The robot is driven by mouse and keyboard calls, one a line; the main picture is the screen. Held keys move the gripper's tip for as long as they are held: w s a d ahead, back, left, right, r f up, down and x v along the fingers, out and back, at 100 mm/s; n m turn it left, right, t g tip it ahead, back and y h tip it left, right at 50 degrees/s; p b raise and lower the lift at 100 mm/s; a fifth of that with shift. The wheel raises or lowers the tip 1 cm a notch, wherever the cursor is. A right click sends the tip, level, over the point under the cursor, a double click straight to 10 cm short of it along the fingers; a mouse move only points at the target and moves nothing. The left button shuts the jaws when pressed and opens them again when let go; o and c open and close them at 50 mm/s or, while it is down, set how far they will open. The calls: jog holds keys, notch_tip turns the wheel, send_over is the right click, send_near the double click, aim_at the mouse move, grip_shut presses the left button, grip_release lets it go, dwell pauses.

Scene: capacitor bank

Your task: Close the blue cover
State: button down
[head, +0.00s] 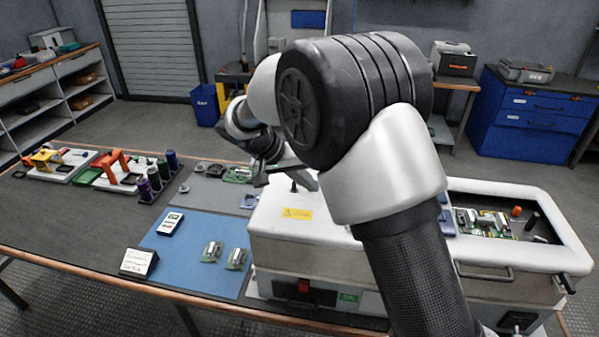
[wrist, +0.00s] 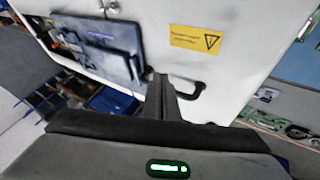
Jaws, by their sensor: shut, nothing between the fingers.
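The blue cover (wrist: 100,48) shows in the wrist view as a dark blue flat panel on the white housing, left of my fingers. In the head view my arm hides most of it; only a blue edge (head: 446,220) shows right of the arm. The open bay with a green circuit board (head: 485,222) is beside that edge, uncovered. My gripper (wrist: 163,92) is shut and empty, its fingers over the white housing, close to the cover's right side. I cannot tell whether they touch it. In the head view its fingertips are hidden behind my arm.
A yellow warning label (wrist: 196,40) and a dark handle-like part (wrist: 192,90) are on the housing near my fingers. A black post (head: 532,221) and an orange cap (head: 516,211) stand in the bay. A blue mat (head: 190,262) with small boards lies left of the housing.

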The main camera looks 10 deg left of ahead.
jog(key=shift+x, duration=1.05)
jog(key=d+p, duration=0.1)
jog(key=d, duration=0.2)
jog(key=shift+d, duration=0.2)
jog(key=shift+d+f, duration=0.15)
jog(key=shift+d, duration=0.25)
jog(key=shift+d, duration=0.1)
jog(key=shift+d+f+b, duration=0.1)
jog(key=shift+d+b, duration=0.2)
jog(key=shift+d, duration=0.05)
jog(key=d+b, duration=0.3)
jog(key=d, duration=0.6)
jog(key=d+b, duration=0.3)
jog(key=d, duration=0.6)
jog(key=s+d+b, duration=0.1)
jog(key=d+b, duration=0.2)
jog(key=d, duration=0.6)
jog(key=shift+d+b, duration=0.2)
jog(key=shift+b, duration=0.15)
jog(key=shift+d, duration=0.6)
